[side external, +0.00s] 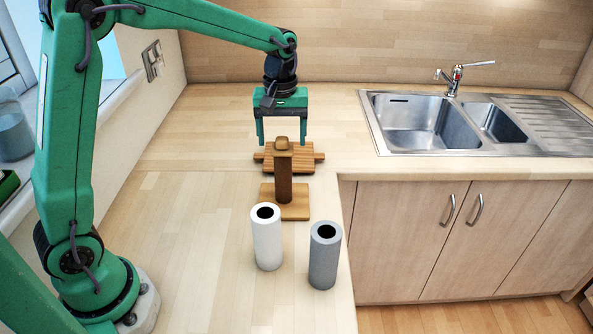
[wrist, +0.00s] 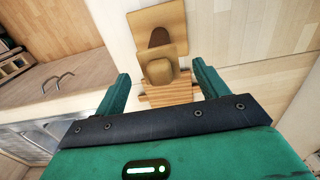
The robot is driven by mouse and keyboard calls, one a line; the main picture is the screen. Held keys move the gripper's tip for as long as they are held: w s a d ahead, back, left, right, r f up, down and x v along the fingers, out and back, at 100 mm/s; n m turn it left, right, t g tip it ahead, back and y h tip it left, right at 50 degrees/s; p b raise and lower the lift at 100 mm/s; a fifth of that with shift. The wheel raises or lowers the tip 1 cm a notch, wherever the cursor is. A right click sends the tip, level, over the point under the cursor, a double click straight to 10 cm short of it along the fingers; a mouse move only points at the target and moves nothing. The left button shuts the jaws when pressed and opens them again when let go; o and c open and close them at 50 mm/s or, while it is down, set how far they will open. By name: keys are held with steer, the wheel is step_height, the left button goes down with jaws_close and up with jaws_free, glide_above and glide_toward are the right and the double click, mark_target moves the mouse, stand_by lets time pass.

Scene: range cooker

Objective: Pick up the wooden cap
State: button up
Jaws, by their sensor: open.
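The wooden cap (side external: 282,143) is a small light-brown rounded block. It sits on top of a dark brown upright post (side external: 284,180), which stands on a square wooden base (side external: 296,212). In the wrist view the cap (wrist: 159,72) appears between my gripper's fingers, with the base (wrist: 150,18) beyond it. My gripper (side external: 282,138) is open and points down, its two green fingers on either side of the cap in the picture. The fingers also show in the wrist view (wrist: 160,74), apart from the cap. Nothing is held. The exact depth between fingers and cap is unclear.
A wooden board with side handles (side external: 310,166) lies just behind the post. A white roll (side external: 267,242) and a grey roll (side external: 323,262) stand in front, near the counter edge. A sink (side external: 415,125) is at the right. The counter to the left (side external: 190,230) is clear.

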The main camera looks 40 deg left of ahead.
steer(key=shift+f, duration=0.65)
steer(key=c, duration=1)
